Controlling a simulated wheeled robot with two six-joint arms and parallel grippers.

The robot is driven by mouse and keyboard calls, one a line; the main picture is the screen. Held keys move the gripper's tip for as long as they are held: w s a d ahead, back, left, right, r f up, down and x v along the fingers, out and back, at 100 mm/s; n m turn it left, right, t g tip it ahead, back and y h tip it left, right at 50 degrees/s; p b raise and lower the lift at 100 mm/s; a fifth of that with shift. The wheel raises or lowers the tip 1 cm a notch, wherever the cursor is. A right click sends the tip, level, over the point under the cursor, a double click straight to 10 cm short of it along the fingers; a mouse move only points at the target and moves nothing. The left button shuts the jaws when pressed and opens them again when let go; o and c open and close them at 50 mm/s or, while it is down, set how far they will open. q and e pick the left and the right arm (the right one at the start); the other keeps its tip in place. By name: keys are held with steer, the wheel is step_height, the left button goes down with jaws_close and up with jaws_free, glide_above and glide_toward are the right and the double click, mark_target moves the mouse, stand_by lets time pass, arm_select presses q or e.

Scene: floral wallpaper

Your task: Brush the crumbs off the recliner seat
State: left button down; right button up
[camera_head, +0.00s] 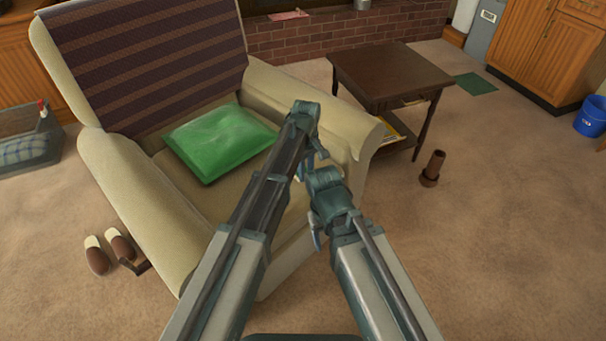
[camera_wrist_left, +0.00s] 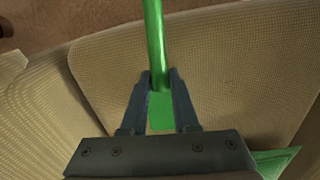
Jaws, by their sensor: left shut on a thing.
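The beige recliner (camera_head: 120,165) stands at the left, and its woven seat (camera_wrist_left: 215,60) fills much of the left wrist view. A green cushion (camera_head: 218,142) lies on the seat; its corner also shows in the left wrist view (camera_wrist_left: 278,162). My left gripper (camera_wrist_left: 160,80) is shut on a green handle (camera_wrist_left: 154,40), whose far end is out of frame. In the head view my left gripper (camera_head: 318,152) is over the seat's right part, and the handle is hidden. My right gripper (camera_head: 317,232) hangs near the seat's front; its jaws are unclear. I cannot make out crumbs.
A dark side table (camera_head: 388,75) stands right of the recliner, with a brown cylindrical object (camera_head: 432,168) on the carpet nearby. Slippers (camera_head: 97,257) lie at the recliner's left front. A striped throw (camera_head: 150,55) covers the backrest.

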arm_select(q)
steer(key=shift+w+d, duration=0.1)
steer(key=shift+s+a+f, duration=0.15)
steer(key=shift+s+a, duration=1.1)
steer(key=shift+s, duration=0.1)
steer(key=shift+s+a, duration=1.15)
steer(key=shift+s, duration=0.05)
steer(key=shift+s+a, duration=1.15)
steer(key=shift+s, duration=0.15)
steer(key=shift+s+a, duration=1.2)
